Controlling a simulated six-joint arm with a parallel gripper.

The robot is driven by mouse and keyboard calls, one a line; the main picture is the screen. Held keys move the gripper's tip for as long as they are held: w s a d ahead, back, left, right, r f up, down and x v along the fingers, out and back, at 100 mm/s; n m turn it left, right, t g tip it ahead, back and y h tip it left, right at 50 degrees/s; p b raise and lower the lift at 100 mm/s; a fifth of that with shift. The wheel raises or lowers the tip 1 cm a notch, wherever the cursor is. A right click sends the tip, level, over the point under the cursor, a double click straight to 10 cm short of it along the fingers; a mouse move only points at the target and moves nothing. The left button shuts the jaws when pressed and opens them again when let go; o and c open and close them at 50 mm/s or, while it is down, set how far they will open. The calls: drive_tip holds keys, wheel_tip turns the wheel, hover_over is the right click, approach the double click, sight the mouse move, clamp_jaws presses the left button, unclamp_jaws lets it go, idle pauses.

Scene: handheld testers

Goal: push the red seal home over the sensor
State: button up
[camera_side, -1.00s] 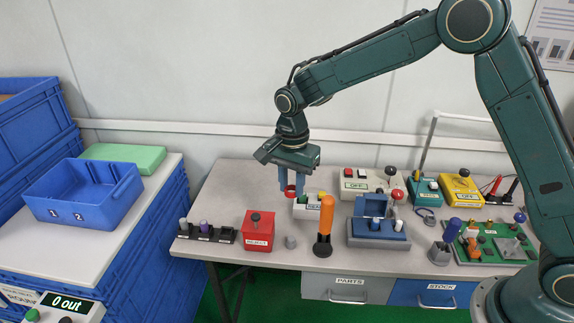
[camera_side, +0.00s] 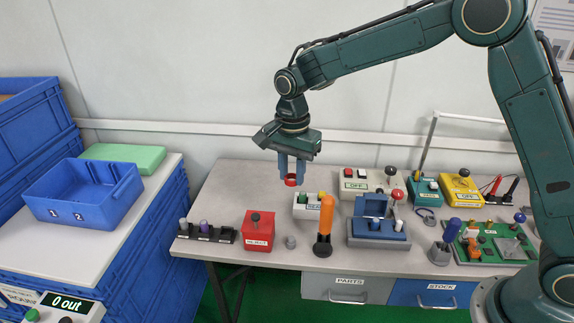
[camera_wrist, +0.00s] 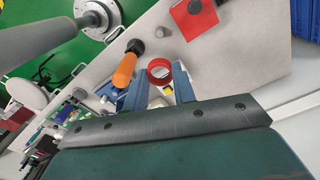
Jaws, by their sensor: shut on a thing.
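My gripper (camera_side: 292,172) is shut on the red seal (camera_side: 291,181), a short ring held low between the fingertips. The ring hangs clear above the bench, just above and left of a white box (camera_side: 306,212) whose label is partly hidden. In the wrist view the red seal (camera_wrist: 151,70) sits at the ends of the two blue-grey fingers (camera_wrist: 160,84), its opening facing the camera. I cannot tell which item is the sensor. A black rack (camera_side: 221,236) holds short grey and purple posts, and a small grey cylinder (camera_side: 291,243) stands alone on the bench.
An orange-handled tool (camera_side: 326,216) stands upright in front of the white box. A red reject box (camera_side: 258,232) is at left; a blue open-lidded case (camera_side: 378,236) and yellow tester (camera_side: 460,190) are at right. The bench's back left is clear.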

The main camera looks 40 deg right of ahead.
wheel_tip(320, 180, up, 5)
drive_tip(key=m, duration=0.6)
hover_over(376, 220)
wheel_tip(376, 220, down, 14)
drive_tip(key=shift+f, duration=0.25)
drive_tip(key=shift+f, duration=0.1)
idle(0.4)
drive_tip(key=shift+f, duration=2.2)
drive_tip(key=shift+f, duration=2)
idle(0.6)
